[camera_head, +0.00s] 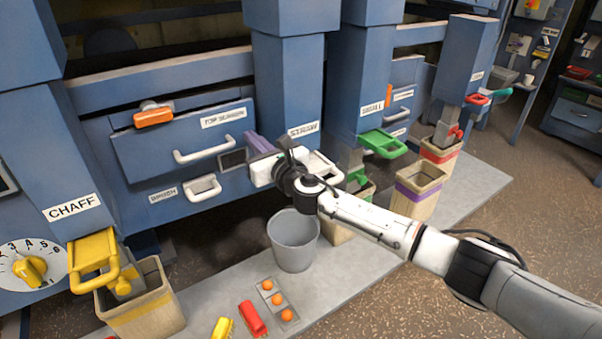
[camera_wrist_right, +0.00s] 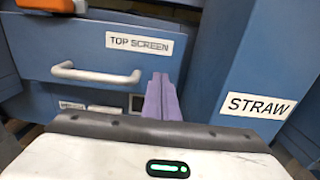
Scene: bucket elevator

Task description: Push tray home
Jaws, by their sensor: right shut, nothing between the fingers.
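The blue TOP SCREEN tray (camera_head: 180,141) is a drawer front with a white bar handle (camera_head: 204,150), in the left half of the head view. It also fills the upper left of the right wrist view (camera_wrist_right: 110,40). I cannot tell exactly how far it stands out. My right gripper (camera_head: 256,142) has lavender fingers, shut and empty, close to the tray's lower right corner. In the right wrist view the fingers (camera_wrist_right: 161,82) point towards the panel at that corner, right of the handle (camera_wrist_right: 95,74). Contact cannot be told. My left gripper is not in view.
The STRAW duct (camera_head: 287,85) stands close on the right, an orange latch (camera_head: 153,117) above. A grey bucket (camera_head: 293,241) and a yellow-gated CHAFF chute (camera_head: 94,263) are lower down.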

